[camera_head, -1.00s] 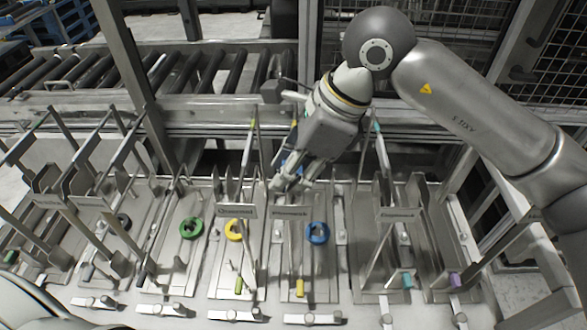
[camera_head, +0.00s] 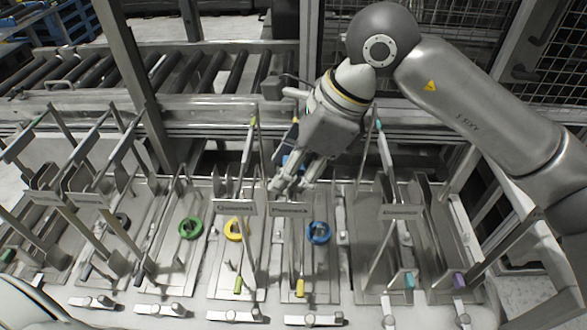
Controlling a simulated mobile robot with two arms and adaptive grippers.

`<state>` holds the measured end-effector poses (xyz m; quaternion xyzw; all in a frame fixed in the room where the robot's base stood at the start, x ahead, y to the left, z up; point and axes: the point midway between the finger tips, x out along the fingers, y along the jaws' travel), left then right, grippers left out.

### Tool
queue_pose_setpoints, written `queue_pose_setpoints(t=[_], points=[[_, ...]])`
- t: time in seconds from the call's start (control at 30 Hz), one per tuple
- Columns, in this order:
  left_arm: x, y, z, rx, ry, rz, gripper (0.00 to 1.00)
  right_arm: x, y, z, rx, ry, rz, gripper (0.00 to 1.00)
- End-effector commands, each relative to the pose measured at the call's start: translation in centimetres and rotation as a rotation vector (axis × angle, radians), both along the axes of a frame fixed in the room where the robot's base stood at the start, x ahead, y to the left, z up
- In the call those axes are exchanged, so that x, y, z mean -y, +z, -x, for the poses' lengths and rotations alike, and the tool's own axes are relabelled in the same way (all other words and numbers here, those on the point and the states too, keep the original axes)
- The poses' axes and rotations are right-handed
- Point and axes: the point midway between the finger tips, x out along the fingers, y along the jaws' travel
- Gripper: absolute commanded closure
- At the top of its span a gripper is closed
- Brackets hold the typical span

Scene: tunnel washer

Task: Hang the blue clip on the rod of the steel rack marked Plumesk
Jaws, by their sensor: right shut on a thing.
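The steel rack marked Plumesk has its name plate (camera_head: 290,209) near the middle of the picture, right of a similar plate. My right gripper (camera_head: 287,184) is just above and behind that plate, pointing down, with its fingers shut. A blue piece, seemingly the blue clip (camera_head: 292,159), shows beside the gripper; most of it is hidden by the fingers, so its exact hold is unclear. The rack's rod is partly hidden behind the gripper. A blue ring (camera_head: 318,232) lies on the base below. My left gripper is out of view.
Similar racks stand close on both sides, with upright bars near my arm. A yellow ring (camera_head: 236,229) and a green ring (camera_head: 190,228) lie on bases to the left. A roller conveyor (camera_head: 190,75) runs behind.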

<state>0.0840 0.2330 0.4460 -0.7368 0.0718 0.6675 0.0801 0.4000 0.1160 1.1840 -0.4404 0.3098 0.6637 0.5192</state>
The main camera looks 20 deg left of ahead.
Motion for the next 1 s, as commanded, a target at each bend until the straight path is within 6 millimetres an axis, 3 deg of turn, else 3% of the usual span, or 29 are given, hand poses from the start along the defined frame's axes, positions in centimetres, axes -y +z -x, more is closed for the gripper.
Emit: queue_pose_setpoints(t=[0.03,0.27,0.47,0.5,0.73,1.0], points=[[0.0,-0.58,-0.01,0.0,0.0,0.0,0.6,0.62,-3.07,0.71,-0.036,0.009,0.058,0.9],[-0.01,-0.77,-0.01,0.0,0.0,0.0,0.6,0.63,-3.22,0.73,-0.036,0.009,0.059,0.69],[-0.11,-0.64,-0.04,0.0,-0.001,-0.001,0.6,0.68,-3.09,0.63,-0.034,0.008,0.059,0.66],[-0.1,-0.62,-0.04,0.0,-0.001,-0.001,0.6,0.68,-3.07,0.62,-0.034,0.008,0.059,0.31],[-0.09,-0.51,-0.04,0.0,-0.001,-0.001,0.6,0.63,-2.8,0.57,-0.031,0.007,0.055,0.01],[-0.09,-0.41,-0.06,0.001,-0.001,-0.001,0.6,0.52,-2.47,0.55,-0.028,0.007,0.05,0.0]])
